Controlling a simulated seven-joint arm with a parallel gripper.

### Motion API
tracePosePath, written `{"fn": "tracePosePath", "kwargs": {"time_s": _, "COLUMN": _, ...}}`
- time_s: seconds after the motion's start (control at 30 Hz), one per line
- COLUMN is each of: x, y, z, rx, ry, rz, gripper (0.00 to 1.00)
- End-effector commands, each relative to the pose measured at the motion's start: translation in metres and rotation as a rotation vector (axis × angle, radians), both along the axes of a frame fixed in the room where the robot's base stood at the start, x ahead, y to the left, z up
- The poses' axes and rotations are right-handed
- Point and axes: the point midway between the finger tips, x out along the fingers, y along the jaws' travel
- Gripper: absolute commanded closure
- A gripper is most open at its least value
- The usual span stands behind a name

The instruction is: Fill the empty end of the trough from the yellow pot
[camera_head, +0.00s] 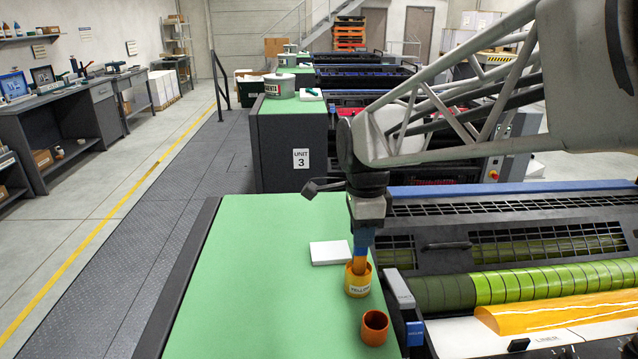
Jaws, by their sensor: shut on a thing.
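The yellow pot (358,284), labelled "YELLOW", stands upright on the green bench top, left of the press. My gripper (365,228) is directly above it, pointing down, and is shut on the blue handle of a tool. The tool's orange-yellow lower part (359,261) reaches down into the pot's mouth; its tip is hidden inside. At the right, the trough holds a sheet-like mass of yellow-orange ink (560,313) below the green rollers. To the left of that ink, the pale trough end (455,335) shows bare. The ink level in the pot cannot be seen.
An orange-brown cup (375,327) stands just in front of the pot. A white pad (330,253) lies behind it to the left. Black guard grilles (545,240) stand behind the rollers.

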Motion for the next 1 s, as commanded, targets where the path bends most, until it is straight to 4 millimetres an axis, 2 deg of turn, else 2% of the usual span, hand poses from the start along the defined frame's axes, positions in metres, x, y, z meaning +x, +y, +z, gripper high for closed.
{"fn": "tracePosePath", "kwargs": {"time_s": 0.7, "x": 0.0, "y": 0.0, "z": 0.051, "rx": 0.0, "ry": -0.002, "rz": 0.0, "gripper": 1.0}}
{"fn": "tracePosePath", "kwargs": {"time_s": 1.0, "x": 0.0, "y": 0.0, "z": 0.063, "rx": 0.0, "ry": -0.001, "rz": 0.0, "gripper": 1.0}}
